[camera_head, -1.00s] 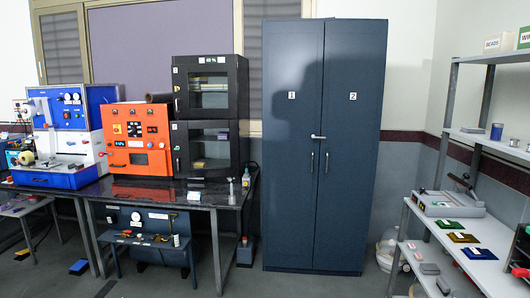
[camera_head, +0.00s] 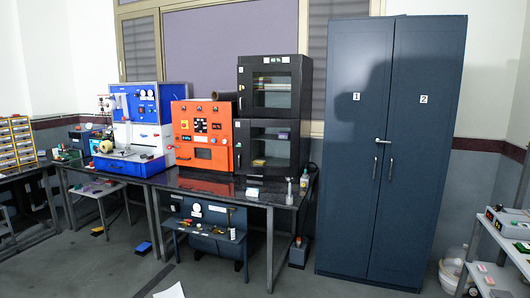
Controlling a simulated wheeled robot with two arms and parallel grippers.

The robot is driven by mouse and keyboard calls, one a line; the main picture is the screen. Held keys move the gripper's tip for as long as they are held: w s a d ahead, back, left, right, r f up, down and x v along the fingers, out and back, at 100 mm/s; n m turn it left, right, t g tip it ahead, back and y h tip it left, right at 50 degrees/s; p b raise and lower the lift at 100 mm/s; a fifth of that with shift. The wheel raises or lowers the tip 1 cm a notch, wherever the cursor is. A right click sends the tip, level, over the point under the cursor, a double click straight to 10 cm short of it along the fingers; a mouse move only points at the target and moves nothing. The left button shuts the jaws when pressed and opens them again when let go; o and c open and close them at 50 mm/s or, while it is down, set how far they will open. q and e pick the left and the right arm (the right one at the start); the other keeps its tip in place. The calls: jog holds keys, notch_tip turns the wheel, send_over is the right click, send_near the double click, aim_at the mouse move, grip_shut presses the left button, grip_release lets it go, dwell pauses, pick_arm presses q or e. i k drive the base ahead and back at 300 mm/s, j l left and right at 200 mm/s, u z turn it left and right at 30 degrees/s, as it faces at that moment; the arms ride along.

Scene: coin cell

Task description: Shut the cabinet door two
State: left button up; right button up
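The tall dark blue cabinet (camera_head: 360,240) stands against the wall at the right of the head view. Its left door (camera_head: 352,140) has a label "1" and its right door, door two (camera_head: 420,150), has a label "2". Both doors lie flush with the cabinet front and look shut. A light lever handle (camera_head: 382,141) sits near the seam between them, with a vertical pull (camera_head: 390,168) on door two below it. Neither of my grippers shows in the view.
A dark bench (camera_head: 220,190) with an orange oven (camera_head: 203,135) and black glass-fronted boxes (camera_head: 273,95) stands left of the cabinet. A metal rack (camera_head: 490,240) is at the right edge. Grey floor lies open in front, with a white sheet (camera_head: 170,291) on it.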

aim_at(242, 127)
jog(key=i+j+z, duration=0.15)
jog(key=i, duration=0.4)
jog(key=i+j+z, duration=0.15)
jog(key=i+j, duration=0.2)
jog(key=i, duration=0.15)
